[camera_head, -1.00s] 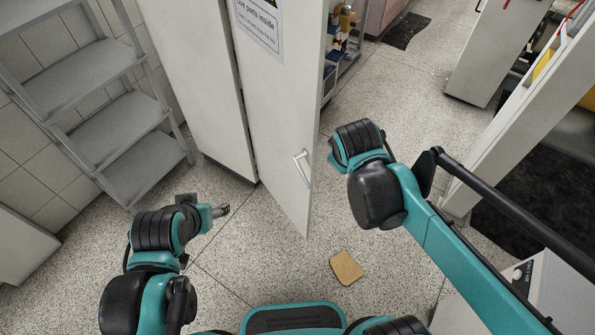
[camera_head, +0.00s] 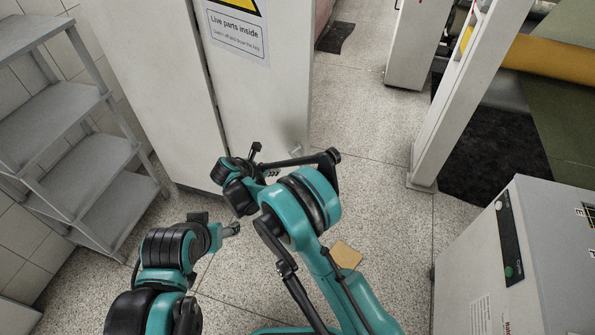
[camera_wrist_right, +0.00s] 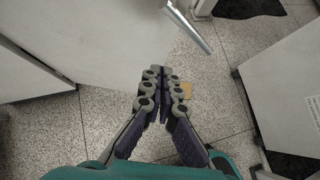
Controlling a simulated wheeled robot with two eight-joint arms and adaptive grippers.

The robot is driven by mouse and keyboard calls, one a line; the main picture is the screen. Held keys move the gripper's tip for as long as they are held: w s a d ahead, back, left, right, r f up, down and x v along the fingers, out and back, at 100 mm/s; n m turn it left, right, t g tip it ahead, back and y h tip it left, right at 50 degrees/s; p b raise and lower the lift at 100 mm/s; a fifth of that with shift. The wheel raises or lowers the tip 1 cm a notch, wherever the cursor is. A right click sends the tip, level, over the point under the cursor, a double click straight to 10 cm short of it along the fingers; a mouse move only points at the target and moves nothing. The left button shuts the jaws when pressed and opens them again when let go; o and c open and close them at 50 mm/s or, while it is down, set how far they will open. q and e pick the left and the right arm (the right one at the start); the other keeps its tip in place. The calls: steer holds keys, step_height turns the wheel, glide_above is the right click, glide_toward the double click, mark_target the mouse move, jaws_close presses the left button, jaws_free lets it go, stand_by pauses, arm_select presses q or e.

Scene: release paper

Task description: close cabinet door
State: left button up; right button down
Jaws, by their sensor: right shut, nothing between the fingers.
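The cabinet door (camera_head: 270,95) is a pale upright panel with a yellow "Live parts inside" sign at its top. Its outer face is toward me, and the cabinet's inside is hidden. The silver handle (camera_head: 296,150) is low on the door's right side; it also shows at the top of the right wrist view (camera_wrist_right: 188,25). My right gripper (camera_wrist_right: 161,74) is shut and empty, in front of the door below the handle. Contact with the door cannot be told. My left gripper (camera_head: 230,229) is low at the left, apart from the door; its jaws are too small to read.
A grey shelf rack (camera_head: 75,130) stands left of the cabinet. A brown piece (camera_head: 345,255) lies on the speckled floor. A white box-shaped machine (camera_head: 480,265) stands at the right, and a pale post (camera_head: 445,120) behind it. Floor between cabinet and post is clear.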

steer(key=b, duration=0.4)
glide_toward(295, 164)
steer(key=d+f, duration=0.3)
steer(key=shift+w+d+r, duration=0.2)
steer(key=shift+w+d, duration=0.55)
steer(key=shift+w, duration=0.15)
steer(key=shift+d, duration=0.1)
